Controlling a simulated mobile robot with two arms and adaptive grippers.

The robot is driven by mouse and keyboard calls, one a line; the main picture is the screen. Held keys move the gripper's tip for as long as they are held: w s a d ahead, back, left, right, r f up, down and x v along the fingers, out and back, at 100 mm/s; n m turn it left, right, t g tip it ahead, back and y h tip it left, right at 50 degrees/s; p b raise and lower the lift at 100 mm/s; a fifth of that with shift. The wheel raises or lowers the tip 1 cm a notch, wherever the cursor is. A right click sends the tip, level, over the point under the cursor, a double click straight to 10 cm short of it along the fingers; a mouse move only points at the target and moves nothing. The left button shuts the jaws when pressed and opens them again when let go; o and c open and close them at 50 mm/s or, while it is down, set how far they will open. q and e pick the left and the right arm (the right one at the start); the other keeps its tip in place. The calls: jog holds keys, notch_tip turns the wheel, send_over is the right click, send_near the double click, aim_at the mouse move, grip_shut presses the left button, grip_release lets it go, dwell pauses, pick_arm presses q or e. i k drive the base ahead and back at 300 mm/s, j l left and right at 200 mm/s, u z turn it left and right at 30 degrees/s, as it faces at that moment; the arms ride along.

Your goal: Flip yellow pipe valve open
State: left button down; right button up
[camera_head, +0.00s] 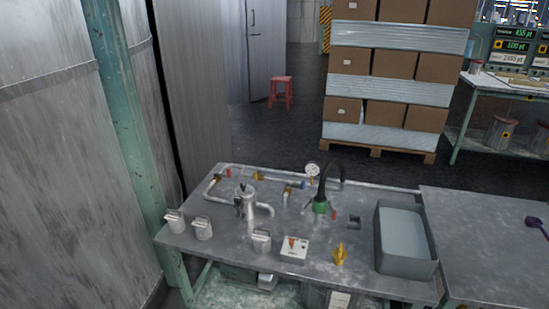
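A metal workbench (205,255) carries thin grey pipes (213,187) along its back left. A small yellow-brass fitting (258,176) sits on the back pipe, and another yellow-brass fitting (287,189) sits on a pipe nearer the middle. Both are too small to tell which is the yellow valve or how a handle is turned. A separate bright yellow upright object (340,255) stands at the front of the bench, apart from the pipes. Neither of my grippers shows in the head view.
White-grey containers (202,229) stand front left, near a small control box (294,250). A black curved faucet (330,166), a pressure gauge (312,171) and a grey basin (405,268) are farther right. A green post (127,120) rises at the left. Boxes on a pallet (402,63) stand behind.

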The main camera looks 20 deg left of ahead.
aim_at(256, 174)
jog(key=i+j+z, duration=0.15)
jog(key=i+j, duration=0.35)
jog(key=i+j+z, duration=0.1)
jog(key=i+j, duration=0.35)
jog(key=j, duration=0.15)
